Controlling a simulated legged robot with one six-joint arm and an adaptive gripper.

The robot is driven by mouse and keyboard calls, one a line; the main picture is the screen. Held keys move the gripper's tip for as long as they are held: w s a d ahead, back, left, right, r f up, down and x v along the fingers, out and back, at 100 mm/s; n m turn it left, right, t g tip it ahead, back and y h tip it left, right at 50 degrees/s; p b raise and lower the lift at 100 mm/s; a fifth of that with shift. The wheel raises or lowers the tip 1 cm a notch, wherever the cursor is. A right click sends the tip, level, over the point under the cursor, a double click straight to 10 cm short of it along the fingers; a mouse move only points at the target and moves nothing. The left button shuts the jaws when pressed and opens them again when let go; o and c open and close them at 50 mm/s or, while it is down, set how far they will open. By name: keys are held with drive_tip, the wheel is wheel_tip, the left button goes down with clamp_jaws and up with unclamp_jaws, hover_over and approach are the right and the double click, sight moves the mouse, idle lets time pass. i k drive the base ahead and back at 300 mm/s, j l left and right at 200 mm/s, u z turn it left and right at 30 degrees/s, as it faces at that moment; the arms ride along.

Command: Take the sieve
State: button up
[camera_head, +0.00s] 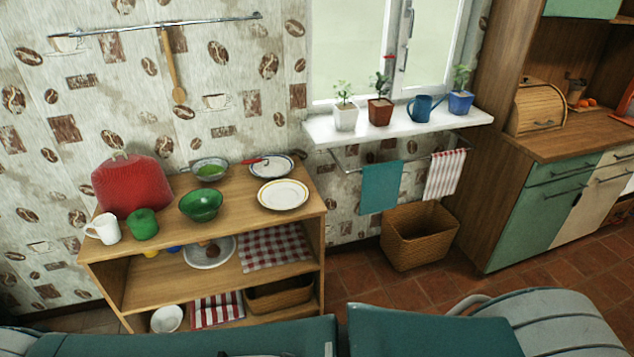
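A shallow round vessel (209,169) with a grey rim and green showing inside stands at the back of the wooden shelf unit's top (240,225). It looks like the sieve, but its mesh is too small to make out. A thin red piece (251,161), like a handle, lies to its right and reaches the dark-rimmed plate (285,165); I cannot tell which thing it belongs to. A green bowl (201,205) stands just in front of the vessel. My gripper is not in view.
A red domed cover (132,184), a white mug (103,229) and a green mug (142,224) stand left on the top. A yellow-rimmed plate (283,194) lies right. A wicker basket (419,236) stands on the floor. Teal surfaces (430,330) line the bottom edge.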

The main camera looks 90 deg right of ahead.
sight(209, 168)
drive_tip(key=z, duration=2.8)
